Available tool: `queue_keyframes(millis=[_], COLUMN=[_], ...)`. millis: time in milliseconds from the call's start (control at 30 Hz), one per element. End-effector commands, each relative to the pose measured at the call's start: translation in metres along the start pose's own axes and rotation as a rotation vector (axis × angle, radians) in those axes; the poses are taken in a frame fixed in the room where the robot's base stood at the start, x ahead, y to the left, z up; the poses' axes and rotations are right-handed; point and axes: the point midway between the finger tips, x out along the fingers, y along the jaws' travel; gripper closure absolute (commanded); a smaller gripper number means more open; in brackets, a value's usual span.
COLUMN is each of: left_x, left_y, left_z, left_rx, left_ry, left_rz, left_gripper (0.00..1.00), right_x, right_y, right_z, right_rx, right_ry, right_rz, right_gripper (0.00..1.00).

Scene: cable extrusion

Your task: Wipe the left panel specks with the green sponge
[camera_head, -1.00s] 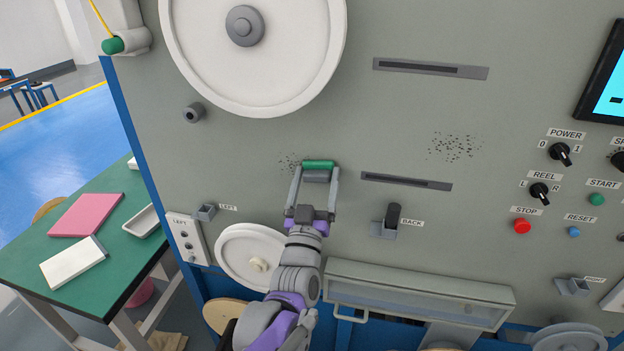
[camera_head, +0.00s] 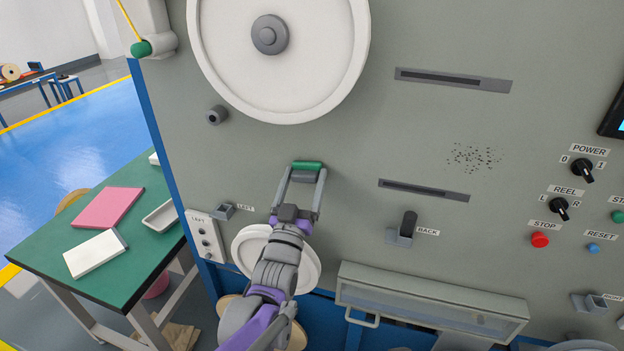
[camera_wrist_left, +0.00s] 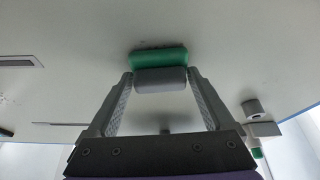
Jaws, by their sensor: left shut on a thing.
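My left gripper (camera_head: 305,176) is shut on the green sponge (camera_head: 306,165), which has a grey back between the fingertips. The sponge is at the grey panel, below the large white reel and left of the lower slot; it seems to touch the panel. Another speck patch (camera_head: 474,158) shows further right. My right gripper is out of view.
The large white reel (camera_head: 330,60) is above the sponge and a smaller white disc (camera_head: 308,262) is behind my left arm. A lever labelled BACK (camera_head: 406,226) sticks out at right. A green table (camera_head: 125,270) with a pink pad (camera_head: 107,207) stands at left.

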Motion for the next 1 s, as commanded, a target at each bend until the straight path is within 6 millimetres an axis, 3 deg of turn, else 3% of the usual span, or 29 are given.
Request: queue_keyframes(millis=[500,867,1000], left_x=[0.004,0.003,-0.008], left_y=[-0.033,-0.034,-0.034], left_z=[-0.004,-0.004,-0.008], left_rx=[0.001,0.000,0.001], left_ry=[0.000,-0.001,-0.001], left_rz=[-0.001,-0.001,-0.001], left_gripper=[0.58,0.58,0.58], right_x=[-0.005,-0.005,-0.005], right_y=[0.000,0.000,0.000], right_z=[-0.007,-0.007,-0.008], right_rx=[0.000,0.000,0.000], right_ry=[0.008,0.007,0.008], right_rz=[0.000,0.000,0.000], right_gripper=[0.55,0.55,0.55])
